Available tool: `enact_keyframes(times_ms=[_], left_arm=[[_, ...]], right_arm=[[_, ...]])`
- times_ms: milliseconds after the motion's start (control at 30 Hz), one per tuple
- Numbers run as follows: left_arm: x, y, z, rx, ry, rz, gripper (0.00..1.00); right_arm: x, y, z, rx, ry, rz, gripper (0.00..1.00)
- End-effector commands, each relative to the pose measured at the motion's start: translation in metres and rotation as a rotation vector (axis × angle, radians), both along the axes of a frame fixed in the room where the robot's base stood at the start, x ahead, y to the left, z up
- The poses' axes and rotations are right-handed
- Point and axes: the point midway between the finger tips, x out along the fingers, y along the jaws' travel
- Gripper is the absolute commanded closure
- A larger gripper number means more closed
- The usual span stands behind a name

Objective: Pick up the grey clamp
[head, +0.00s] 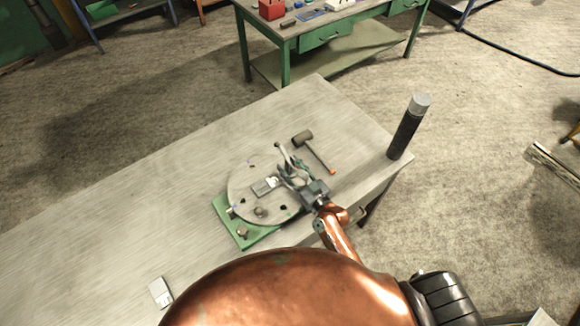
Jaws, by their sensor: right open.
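A small grey piece with a pale top, which looks like the grey clamp (265,187), lies on a round grey disc (242,179). The disc sits on a green base plate (226,226) on the workbench. My right gripper (281,164) is over the right part of the disc, open, with its fingers just right of and above the piece in the picture. I cannot tell whether a finger touches it. The gripper hides part of the disc. My left gripper is not in view.
A mallet (304,138) lies beyond the gripper. A dark cylinder with a grey top (405,130) stands at the bench's right corner. A flat grey-white piece (160,292) lies at the near left. The workbench (110,215) is clear on the left. A green bench (320,40) stands behind.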

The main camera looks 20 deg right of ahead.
Motion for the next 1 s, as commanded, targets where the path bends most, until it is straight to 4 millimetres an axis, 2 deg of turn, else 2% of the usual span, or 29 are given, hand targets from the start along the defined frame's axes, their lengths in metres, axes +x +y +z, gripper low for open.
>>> enact_keyframes(times_ms=[33, 167, 600, 767, 1000], left_arm=[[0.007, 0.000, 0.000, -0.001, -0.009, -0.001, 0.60], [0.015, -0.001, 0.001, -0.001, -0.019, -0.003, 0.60], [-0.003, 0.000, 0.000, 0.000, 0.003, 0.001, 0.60], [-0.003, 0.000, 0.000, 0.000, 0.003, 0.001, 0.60], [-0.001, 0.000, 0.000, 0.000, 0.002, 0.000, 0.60]], right_arm=[[0.000, 0.000, -0.001, 0.000, 0.001, -0.001, 0.58], [0.000, -0.001, -0.001, 0.000, 0.001, -0.001, 0.58], [-0.001, -0.002, 0.000, 0.000, 0.000, -0.003, 0.88], [-0.001, -0.002, 0.000, 0.000, 0.000, -0.003, 0.99], [0.000, -0.002, 0.002, 0.000, -0.004, -0.004, 1.00]])
